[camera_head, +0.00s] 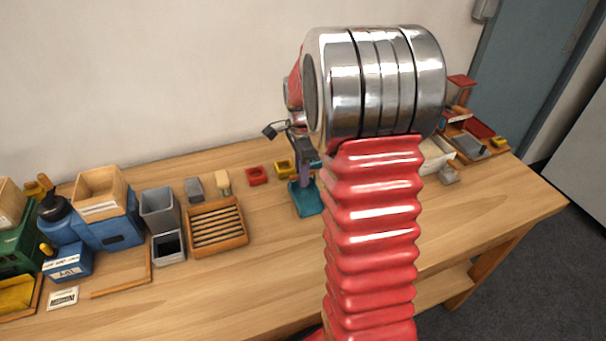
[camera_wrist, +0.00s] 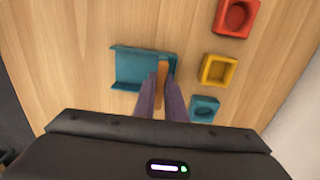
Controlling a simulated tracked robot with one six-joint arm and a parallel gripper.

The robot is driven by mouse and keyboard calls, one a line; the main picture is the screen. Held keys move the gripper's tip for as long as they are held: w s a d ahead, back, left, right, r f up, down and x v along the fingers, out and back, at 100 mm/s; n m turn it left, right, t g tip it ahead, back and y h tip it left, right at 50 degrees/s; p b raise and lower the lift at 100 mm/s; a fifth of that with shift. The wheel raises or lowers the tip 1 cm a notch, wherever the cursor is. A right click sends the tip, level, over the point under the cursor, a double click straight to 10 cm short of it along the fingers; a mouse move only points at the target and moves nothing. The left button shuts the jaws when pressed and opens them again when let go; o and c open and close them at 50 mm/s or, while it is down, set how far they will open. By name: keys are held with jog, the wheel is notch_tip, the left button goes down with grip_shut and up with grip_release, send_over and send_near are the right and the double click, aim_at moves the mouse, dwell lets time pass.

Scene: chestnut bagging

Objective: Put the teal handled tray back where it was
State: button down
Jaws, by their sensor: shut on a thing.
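The teal handled tray (camera_wrist: 130,68) lies below my gripper in the wrist view, with an orange-brown handle (camera_wrist: 162,68) near its right end. My gripper (camera_wrist: 163,84) is shut on that handle, its two purple-grey fingers on either side of it. In the head view the tray (camera_head: 306,200) shows just left of my red arm, under my gripper (camera_head: 305,178). It looks level and at or close to the tabletop; I cannot tell if it touches. Part of the tray is hidden by the fingers and, in the head view, by my arm.
Red (camera_wrist: 236,16), yellow (camera_wrist: 217,70) and teal (camera_wrist: 204,108) square holders stand in a row right of the tray in the wrist view. A slatted wooden tray (camera_head: 217,228) and grey bins (camera_head: 160,208) stand farther left. The wooden table (camera_head: 270,260) is clear in front.

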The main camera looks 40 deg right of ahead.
jog(key=c, duration=1.8)
grip_release()
jog(key=shift+f, duration=0.1)
notch_tip(320, 180, up, 12)
jog(key=shift+r, duration=0.15)
